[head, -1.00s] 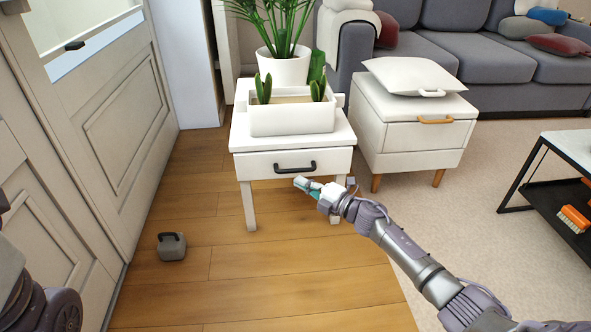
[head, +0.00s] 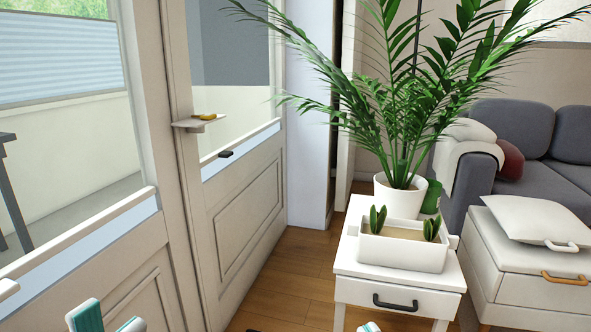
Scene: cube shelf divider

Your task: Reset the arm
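My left gripper (head: 108,320) shows at the bottom left of the head view, in front of the door. Its two teal-and-white fingertips stand apart with nothing visible between them. The rest of it is cut off by the lower edge. Only a small white and teal tip of my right gripper (head: 368,327) shows at the bottom edge, in front of the white side table (head: 352,268). Whether it is open or shut is hidden. Both arms are out of the picture.
A white planter (head: 400,252) and a potted palm (head: 398,200) stand on the side table. A white cabinet (head: 510,262) with a cushion and a grey sofa (head: 570,185) are at right. White glazed doors (head: 245,215) line the left. A yellow item (head: 204,117) lies on a small door ledge.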

